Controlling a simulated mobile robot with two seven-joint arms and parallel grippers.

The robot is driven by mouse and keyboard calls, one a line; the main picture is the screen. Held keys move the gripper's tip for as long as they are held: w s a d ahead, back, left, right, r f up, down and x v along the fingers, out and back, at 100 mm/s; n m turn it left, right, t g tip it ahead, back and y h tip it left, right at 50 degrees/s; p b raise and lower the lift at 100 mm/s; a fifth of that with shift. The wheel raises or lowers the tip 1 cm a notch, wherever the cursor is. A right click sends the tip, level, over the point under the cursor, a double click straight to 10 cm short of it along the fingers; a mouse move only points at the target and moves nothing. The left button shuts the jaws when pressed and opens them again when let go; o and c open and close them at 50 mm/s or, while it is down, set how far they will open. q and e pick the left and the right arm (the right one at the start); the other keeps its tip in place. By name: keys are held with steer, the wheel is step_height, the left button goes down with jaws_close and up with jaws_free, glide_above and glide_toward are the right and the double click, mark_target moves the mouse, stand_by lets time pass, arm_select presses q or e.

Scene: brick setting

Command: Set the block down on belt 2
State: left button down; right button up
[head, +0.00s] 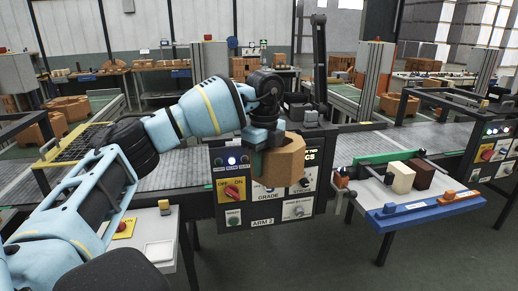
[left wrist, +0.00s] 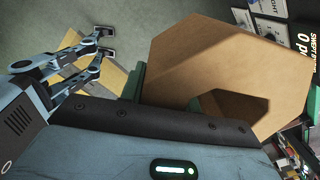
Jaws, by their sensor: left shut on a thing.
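In the left wrist view the block (left wrist: 220,60) fills the upper right, against the green finger pads. The grey conveyor belt (head: 345,147) runs across behind the panel, with a ribbed stretch (head: 85,182) at left. No number for belt 2 is readable. My right gripper (left wrist: 104,42) shows only in the left wrist view, fingers apart and empty.
The control panel (head: 262,212) reads "ARM 2". A blue-edged stand (head: 425,207) at right carries a cream block (head: 400,177) and a dark brown block (head: 421,175). A black arm (head: 319,60) stands upright behind the panel. A small table with a red button (head: 122,227) is at lower left.

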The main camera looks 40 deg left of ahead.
arm_select(q)
steer(key=s+d+f+m, duration=0.2)
steer(key=d+f+m, duration=0.2)
steer(key=f+m, duration=0.7)
steer(key=s+d+f+m, duration=0.35)
steer(key=f+m, duration=0.35)
steer(key=m, duration=0.7)
steer(key=s+d+f+m, duration=0.5)
steer(key=s+f+m, duration=0.1)
steer(key=m, duration=0.8)
steer(key=s+d+f+m, duration=0.4)
steer(key=s+f+m, duration=0.1)
steer(key=m, duration=0.9)
steer(key=shift+s+d+f, duration=0.35)
steer(key=shift+d+f, duration=0.05)
steer(key=shift+f, duration=0.3)
steer(key=shift+r, duration=0.1)
